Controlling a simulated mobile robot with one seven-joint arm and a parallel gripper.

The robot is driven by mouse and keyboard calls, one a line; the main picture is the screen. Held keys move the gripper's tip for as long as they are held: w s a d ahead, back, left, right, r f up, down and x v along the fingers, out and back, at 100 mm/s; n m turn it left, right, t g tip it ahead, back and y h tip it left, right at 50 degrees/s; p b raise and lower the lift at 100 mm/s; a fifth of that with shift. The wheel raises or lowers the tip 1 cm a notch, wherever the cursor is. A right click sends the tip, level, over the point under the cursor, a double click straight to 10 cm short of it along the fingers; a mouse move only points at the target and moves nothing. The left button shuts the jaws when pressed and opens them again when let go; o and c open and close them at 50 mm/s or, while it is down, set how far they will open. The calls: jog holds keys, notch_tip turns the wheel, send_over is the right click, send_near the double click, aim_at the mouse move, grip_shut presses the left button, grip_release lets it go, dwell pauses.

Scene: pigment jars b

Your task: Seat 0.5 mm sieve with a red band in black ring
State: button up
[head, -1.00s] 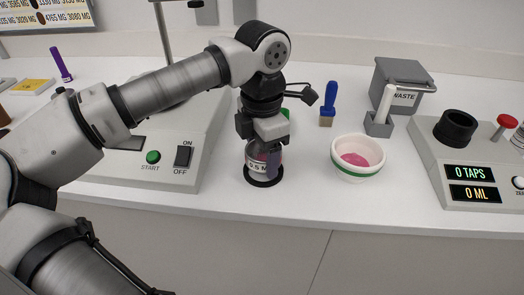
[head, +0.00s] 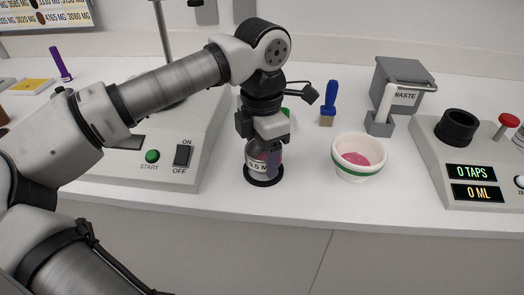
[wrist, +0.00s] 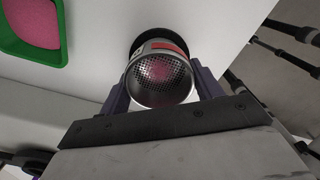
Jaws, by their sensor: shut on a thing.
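The sieve (head: 256,167) is a short metal cylinder with a label reading "0.5 M", partly covered by my gripper. In the wrist view the sieve (wrist: 160,80) shows its perforated mesh and a red band on its far side; some pink shows through the mesh. My gripper (head: 263,160) is shut on it, with a purple-grey finger on each side in the wrist view (wrist: 160,95). A black ring (head: 264,182) lies on the counter right around the sieve's foot. Whether the sieve touches the counter is hidden. Another black ring (head: 458,128) tops the right-hand device.
A white bowl (head: 357,171) with a green band and pink powder stands right of the sieve. A blue-handled brush (head: 328,104), a grey waste bin (head: 404,90) and a device with displays (head: 480,185) stand further right. A START/ON-OFF machine (head: 185,170) is close on the left.

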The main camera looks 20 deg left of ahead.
aim_at(262, 159)
jog(key=shift+f, duration=0.15)
jog(key=shift+f+b, duration=0.35)
jog(key=shift+b, duration=0.05)
jog(key=shift+f+b, duration=0.4)
jog(key=o, duration=1.1)
jog(key=shift+r, duration=0.1)
notch_tip(262, 159, up, 14)
jog(key=p, duration=0.9)
jog(key=shift+f, duration=0.2)
